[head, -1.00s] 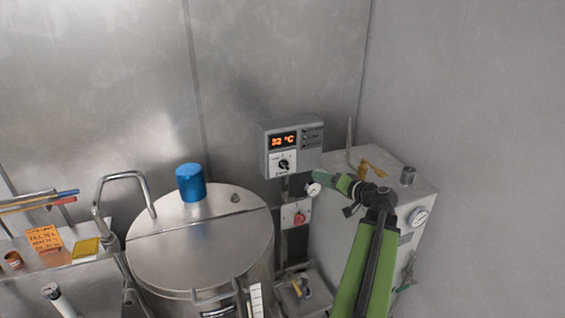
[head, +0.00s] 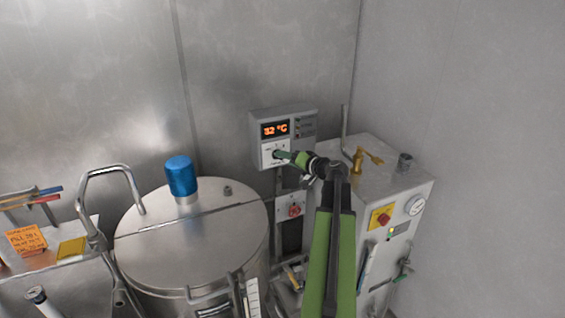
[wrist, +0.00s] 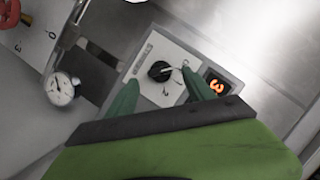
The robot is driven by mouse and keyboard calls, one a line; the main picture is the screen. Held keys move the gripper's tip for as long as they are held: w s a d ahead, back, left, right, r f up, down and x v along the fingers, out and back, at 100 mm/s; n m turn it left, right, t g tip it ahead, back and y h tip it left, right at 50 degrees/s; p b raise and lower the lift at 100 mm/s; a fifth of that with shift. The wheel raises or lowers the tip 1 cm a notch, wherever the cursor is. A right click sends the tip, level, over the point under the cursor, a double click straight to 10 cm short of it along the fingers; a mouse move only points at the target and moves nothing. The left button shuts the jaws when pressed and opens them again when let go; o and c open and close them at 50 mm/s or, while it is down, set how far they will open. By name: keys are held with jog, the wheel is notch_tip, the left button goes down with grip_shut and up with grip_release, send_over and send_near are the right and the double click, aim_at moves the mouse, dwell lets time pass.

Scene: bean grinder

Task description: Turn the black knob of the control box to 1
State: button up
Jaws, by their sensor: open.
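The grey control box (head: 305,112) hangs on the back wall, with a lit orange display (head: 275,129) reading 32 °C and a white dial plate below it. The black knob (wrist: 160,71) shows in the wrist view on that white plate, with a pale pointer line on it; the small marks around it are too blurred to read. My gripper (head: 283,154) is in front of the plate and hides the knob in the head view. In the wrist view my gripper's green fingers (wrist: 163,93) are open, one to each side of the knob and apart from it.
A steel tank (head: 190,235) with a blue cap (head: 181,176) stands left of the box. A grey cabinet (head: 385,190) with a yellow valve handle and a gauge (head: 415,205) stands right. A red switch (head: 293,210) sits below the box.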

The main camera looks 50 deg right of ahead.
jog(key=x, duration=0.4)
jog(key=shift+w+b, duration=0.15)
jog(key=shift+b, duration=0.2)
grip_shut()
